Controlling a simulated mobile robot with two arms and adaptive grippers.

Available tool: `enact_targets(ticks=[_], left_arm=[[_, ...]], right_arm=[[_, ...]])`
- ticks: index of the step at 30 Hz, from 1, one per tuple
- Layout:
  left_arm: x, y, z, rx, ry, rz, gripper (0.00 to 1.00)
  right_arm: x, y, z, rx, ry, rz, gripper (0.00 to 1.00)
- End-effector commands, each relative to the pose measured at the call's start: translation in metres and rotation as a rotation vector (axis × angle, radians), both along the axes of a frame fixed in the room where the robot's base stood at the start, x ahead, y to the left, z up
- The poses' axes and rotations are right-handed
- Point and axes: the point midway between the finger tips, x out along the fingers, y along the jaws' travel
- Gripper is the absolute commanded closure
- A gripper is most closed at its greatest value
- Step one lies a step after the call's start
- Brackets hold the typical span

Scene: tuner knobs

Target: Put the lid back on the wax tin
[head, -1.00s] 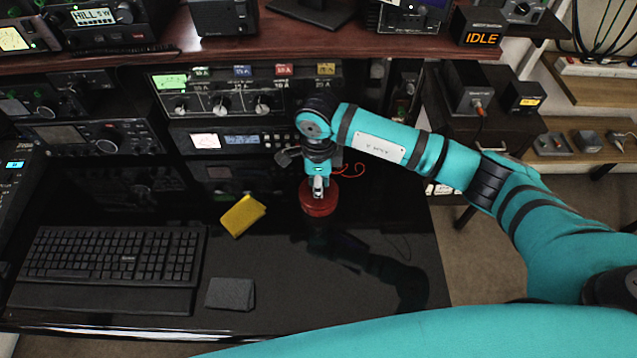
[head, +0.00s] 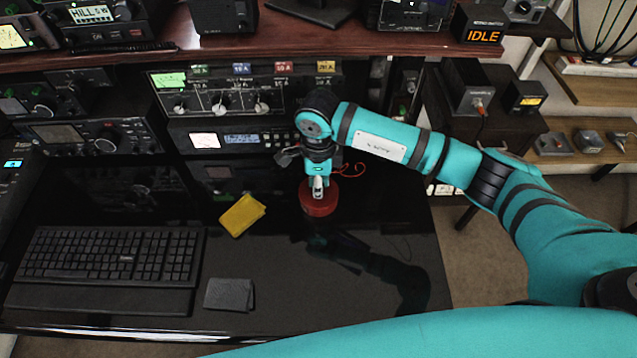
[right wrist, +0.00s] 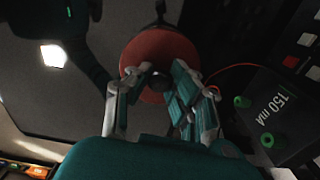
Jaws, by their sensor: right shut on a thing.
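A round red lid (head: 322,208) shows on the black desk below my right gripper (head: 318,190). In the right wrist view the red lid (right wrist: 152,50) is a disc with a small dark knob (right wrist: 160,82) at its middle. The fingers of my right gripper (right wrist: 160,80) close around that knob from both sides, pointing down at it. The lid looks level. The wax tin cannot be told apart from the lid, and whether it sits beneath is hidden. My left gripper is out of view.
A yellow cloth (head: 242,215) and a dark grey folded cloth (head: 230,294) lie left of the lid. A keyboard (head: 105,262) is further left. Radio units and a knobbed panel (head: 225,95) stand close behind. A red cable (head: 350,169) runs near the gripper. The desk's front right is clear.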

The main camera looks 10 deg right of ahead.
Motion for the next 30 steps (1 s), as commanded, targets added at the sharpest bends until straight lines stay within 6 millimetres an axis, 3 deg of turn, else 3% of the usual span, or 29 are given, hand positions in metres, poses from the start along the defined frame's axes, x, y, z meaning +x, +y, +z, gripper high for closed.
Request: enact_targets(ticks=[30], left_arm=[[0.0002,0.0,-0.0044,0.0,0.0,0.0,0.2]], right_arm=[[0.0,0.0001,0.0,0.0,0.0,0.0,1.0]])
